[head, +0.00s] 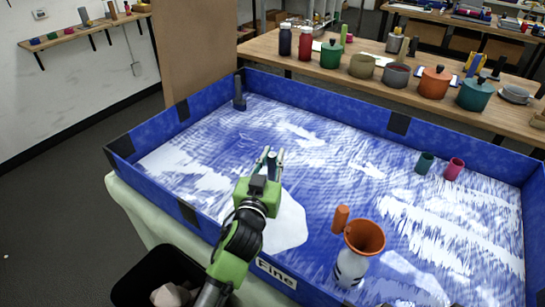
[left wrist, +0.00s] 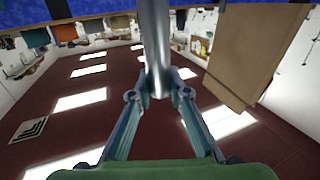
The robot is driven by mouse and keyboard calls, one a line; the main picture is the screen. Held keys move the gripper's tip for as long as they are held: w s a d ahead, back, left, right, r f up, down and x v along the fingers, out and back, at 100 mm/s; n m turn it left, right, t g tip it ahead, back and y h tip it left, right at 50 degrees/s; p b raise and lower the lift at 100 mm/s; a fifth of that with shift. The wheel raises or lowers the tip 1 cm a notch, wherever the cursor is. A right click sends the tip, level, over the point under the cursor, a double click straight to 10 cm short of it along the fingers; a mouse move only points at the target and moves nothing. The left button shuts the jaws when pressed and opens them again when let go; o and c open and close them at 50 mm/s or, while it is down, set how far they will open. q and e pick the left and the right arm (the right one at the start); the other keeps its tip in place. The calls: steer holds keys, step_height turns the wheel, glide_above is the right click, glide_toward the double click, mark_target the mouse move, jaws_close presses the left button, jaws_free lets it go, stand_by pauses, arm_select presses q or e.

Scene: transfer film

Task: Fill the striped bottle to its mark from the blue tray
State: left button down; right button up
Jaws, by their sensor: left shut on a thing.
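The blue tray (head: 397,124) is large and low-walled, with blue and white streaks across its floor. The striped bottle (head: 350,268) stands upright inside its front part, white with dark stripes. An orange funnel (head: 366,237) sits at its top. A short orange cylinder (head: 340,219) is close beside the funnel; I cannot tell if they are joined. The bottle's mark and level cannot be made out. My left gripper (head: 270,158) is over the tray, left of the bottle, shut on a grey cylinder (left wrist: 154,45). My right gripper is not in view.
A teal cup (head: 424,163) and a magenta cup (head: 454,169) are at the tray's right. A dark blue object (head: 239,92) is at its far left corner. A bench (head: 335,81) with pots and bottles stands behind. A black bin (head: 150,278) is at front left.

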arm_select(q)
steer(key=shift+r, duration=0.3)
step_height(320, 180, up, 4)
steer(key=p, duration=0.4)
steer(key=shift+f, duration=0.2)
step_height(320, 180, up, 11)
steer(key=p, duration=1)
steer(key=shift+r, duration=0.2)
